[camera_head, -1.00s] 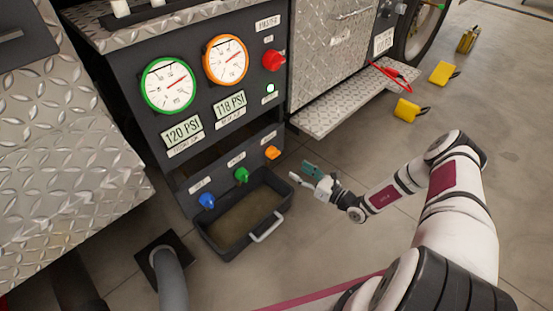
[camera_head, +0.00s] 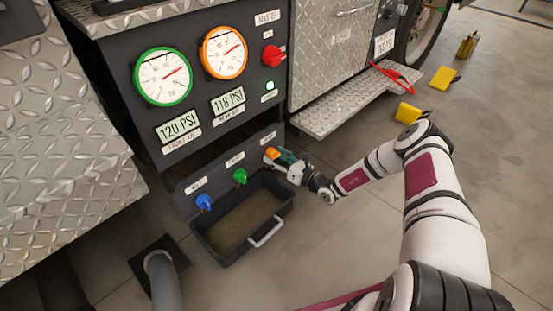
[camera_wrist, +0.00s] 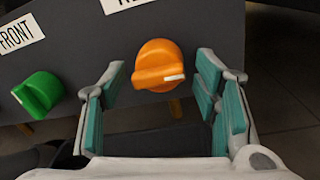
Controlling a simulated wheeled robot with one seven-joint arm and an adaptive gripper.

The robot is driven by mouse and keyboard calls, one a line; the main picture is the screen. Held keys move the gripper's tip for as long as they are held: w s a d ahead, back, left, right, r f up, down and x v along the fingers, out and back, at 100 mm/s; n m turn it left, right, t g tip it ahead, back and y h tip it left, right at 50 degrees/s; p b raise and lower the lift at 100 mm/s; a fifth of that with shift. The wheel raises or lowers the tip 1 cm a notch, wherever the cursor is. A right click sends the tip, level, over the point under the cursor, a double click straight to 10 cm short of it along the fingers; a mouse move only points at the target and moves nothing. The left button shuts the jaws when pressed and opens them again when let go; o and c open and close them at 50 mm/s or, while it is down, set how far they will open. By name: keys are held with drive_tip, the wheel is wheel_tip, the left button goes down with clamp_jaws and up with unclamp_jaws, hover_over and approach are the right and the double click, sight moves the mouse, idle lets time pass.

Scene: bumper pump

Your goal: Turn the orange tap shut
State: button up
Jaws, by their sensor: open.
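The orange tap (camera_head: 271,153) is the right one of three taps on the low dark panel. In the wrist view the orange tap (camera_wrist: 159,66) is a round knob with a raised grip and a white mark pointing right. My gripper (camera_head: 281,158) is at the orange tap in the head view. In the wrist view my gripper (camera_wrist: 158,84) is open, with one teal-padded finger on each side of the tap. Gaps show between the pads and the tap. The label above the tap is partly cut off.
The green tap (camera_head: 239,176) and blue tap (camera_head: 204,202) sit left of the orange one. A dark tray with a handle (camera_head: 265,234) stands below them. A metal step (camera_head: 345,111) lies to the right. Two gauges and a red knob (camera_head: 272,54) are above.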

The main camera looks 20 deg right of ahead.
drive_tip(key=shift+c, duration=0.2)
drive_tip(key=c, duration=1)
drive_tip(key=shift+c, duration=0.2)
drive_tip(key=shift+p, duration=0.3)
drive_tip(key=n+p, duration=0.1)
drive_tip(key=n, duration=0.1)
drive_tip(key=n+p, duration=0.2)
drive_tip(key=shift+w+d+r, duration=0.1)
drive_tip(key=shift+d+r, duration=0.05)
drive_tip(key=n+p, duration=0.3)
drive_tip(key=n, duration=0.1)
drive_tip(key=shift+d+r+h+p, duration=0.1)
drive_tip(key=shift+h+p, duration=0.3)
drive_tip(key=n+p, duration=0.3)
drive_tip(key=n, duration=0.1)
drive_tip(key=shift+r+n, duration=0.1)
drive_tip(key=shift+n, duration=0.2)
drive_tip(key=n+p, duration=0.3)
drive_tip(key=n, duration=0.1)
drive_tip(key=shift+w+d+h+p, duration=0.1)
drive_tip(key=shift+h+p, duration=0.2)
drive_tip(key=shift+p, duration=0.1)
drive_tip(key=shift+n, duration=0.4)
